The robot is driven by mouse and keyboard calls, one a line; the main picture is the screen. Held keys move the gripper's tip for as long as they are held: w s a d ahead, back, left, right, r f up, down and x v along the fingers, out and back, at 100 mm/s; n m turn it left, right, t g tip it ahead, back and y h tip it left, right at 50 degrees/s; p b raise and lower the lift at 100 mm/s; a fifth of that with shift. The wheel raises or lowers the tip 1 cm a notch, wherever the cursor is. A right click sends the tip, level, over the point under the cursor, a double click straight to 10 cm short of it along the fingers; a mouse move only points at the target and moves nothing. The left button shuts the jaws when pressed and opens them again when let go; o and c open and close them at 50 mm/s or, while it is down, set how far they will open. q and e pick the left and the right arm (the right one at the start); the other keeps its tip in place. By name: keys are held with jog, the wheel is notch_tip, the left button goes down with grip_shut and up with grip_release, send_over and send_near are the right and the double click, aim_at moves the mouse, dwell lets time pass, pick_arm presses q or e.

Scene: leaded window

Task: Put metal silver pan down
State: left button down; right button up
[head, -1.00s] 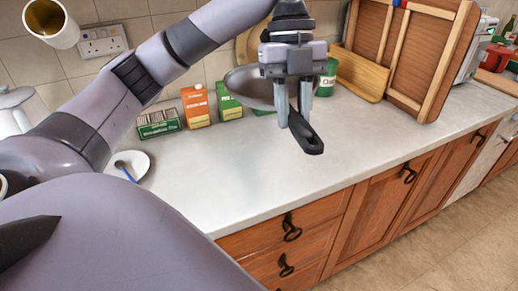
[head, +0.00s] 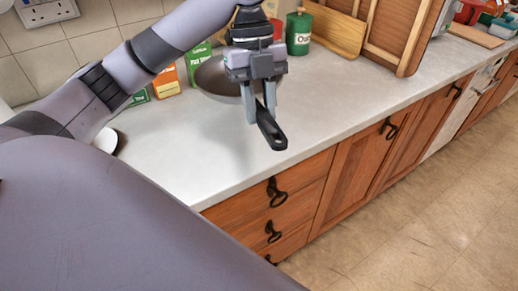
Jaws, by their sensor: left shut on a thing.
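The metal silver pan (head: 217,80) is in the head view, its bowl partly hidden behind my left gripper. Its black handle (head: 268,128) points toward the counter's front edge. My left gripper (head: 260,115) comes down from above and is shut on the handle. The pan is over the pale counter (head: 175,150), in front of the boxes. I cannot tell for sure whether its base touches the counter. My right gripper is not in view.
Orange and green boxes (head: 168,80) stand behind the pan at the wall. A green canister (head: 299,32), a wooden board (head: 335,30) and a wooden rack (head: 400,30) stand to the right. A white dish (head: 106,140) is at left. The counter's front middle is clear.

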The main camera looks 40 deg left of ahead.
pick_arm(q)
notch_tip(320, 180, down, 10)
jog(key=c, duration=0.9)
grip_release()
jog(key=p+v, duration=0.1)
jog(key=v, duration=1.1)
